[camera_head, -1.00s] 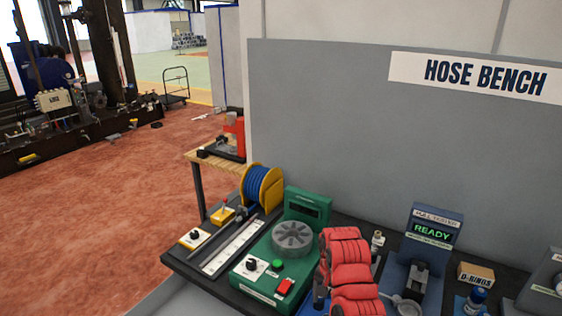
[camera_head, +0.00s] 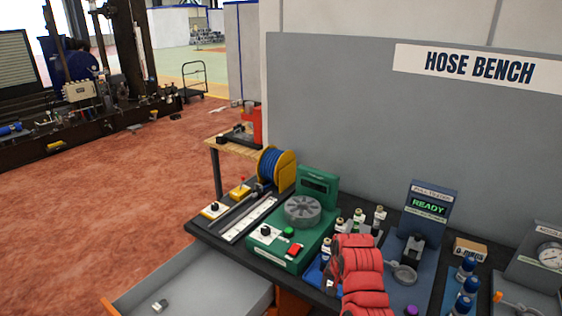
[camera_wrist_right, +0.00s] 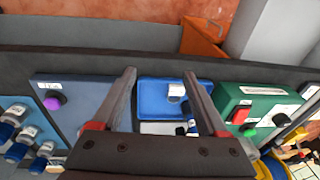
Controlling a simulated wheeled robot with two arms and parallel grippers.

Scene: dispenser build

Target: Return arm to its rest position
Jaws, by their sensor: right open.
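My red-covered arm (camera_head: 362,270) reaches up from the bottom of the head view, over the front of the bench. Its gripper cannot be made out there. In the right wrist view my right gripper (camera_wrist_right: 160,74) has its fingers spread and nothing between them. It is above the bench, over a blue tray (camera_wrist_right: 151,99) holding a small white-labelled item (camera_wrist_right: 176,91). I cannot tell the gap in height. My left gripper is in no view.
A green machine (camera_head: 281,241), a pull tester (camera_head: 431,215) reading READY, a blue hose reel (camera_head: 275,170) and several small bottles crowd the bench. A grey drawer (camera_head: 222,285) stands open at the front left with a small fitting in it. A grey panel (camera_head: 330,130) rises behind.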

